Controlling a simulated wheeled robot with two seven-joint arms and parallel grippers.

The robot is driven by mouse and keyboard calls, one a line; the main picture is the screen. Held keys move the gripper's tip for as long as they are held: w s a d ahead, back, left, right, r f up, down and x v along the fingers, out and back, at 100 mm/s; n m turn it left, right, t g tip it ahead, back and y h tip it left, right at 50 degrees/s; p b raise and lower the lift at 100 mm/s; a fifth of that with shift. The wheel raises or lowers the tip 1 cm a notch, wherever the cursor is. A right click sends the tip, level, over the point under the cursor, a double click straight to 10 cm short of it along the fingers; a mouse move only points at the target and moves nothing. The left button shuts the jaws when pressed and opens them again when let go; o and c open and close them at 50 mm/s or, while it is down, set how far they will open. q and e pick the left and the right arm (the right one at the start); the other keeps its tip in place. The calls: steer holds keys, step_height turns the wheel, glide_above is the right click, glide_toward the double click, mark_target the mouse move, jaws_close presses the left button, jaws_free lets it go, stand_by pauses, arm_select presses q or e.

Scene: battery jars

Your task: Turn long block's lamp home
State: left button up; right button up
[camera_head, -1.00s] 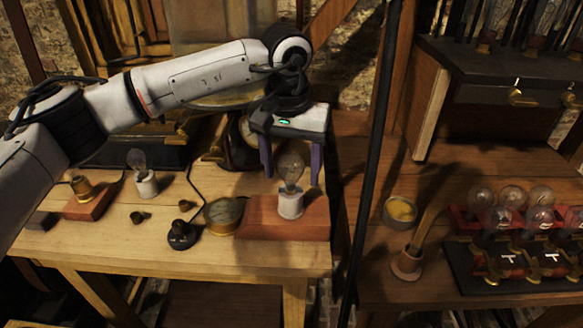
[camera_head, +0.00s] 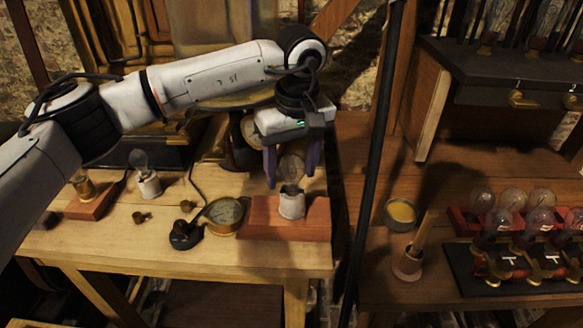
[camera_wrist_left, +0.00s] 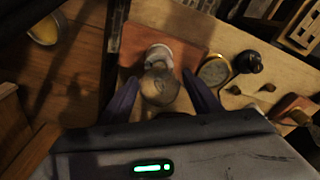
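The long block (camera_head: 258,221) is a red-brown wooden block at the right front of the left table. A white lamp socket (camera_head: 291,206) stands on it, with a clear glass lamp (camera_head: 292,170) upright at its top. My left gripper (camera_head: 291,176) points down over the lamp, with its purple fingers on either side of the bulb. In the left wrist view the bulb (camera_wrist_left: 160,86) sits between the fingers, with visible gaps on both sides, so the gripper looks open. The wrist view also shows the socket (camera_wrist_left: 159,54) past the bulb. My right gripper is not in view.
A brass gauge (camera_head: 226,214) and a dark knob (camera_head: 185,234) sit left of the block. A second lamp (camera_head: 147,176) and a small block (camera_head: 92,203) stand further left. A black pole (camera_head: 366,190) rises close on the right, before the table with bulb racks.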

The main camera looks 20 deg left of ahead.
arm_select(q)
steer(key=c, duration=0.7)
steer(key=m, duration=0.5)
steer(key=shift+m+h, duration=0.3)
steer(key=shift+m, duration=0.5)
steer(key=m, duration=0.5)
steer(key=shift+d+h+p, duration=0.15)
steer(key=shift+h+p, duration=0.2)
steer(key=shift+h, duration=0.05)
steer(key=o, duration=1)
steer(key=shift+c, duration=0.2)
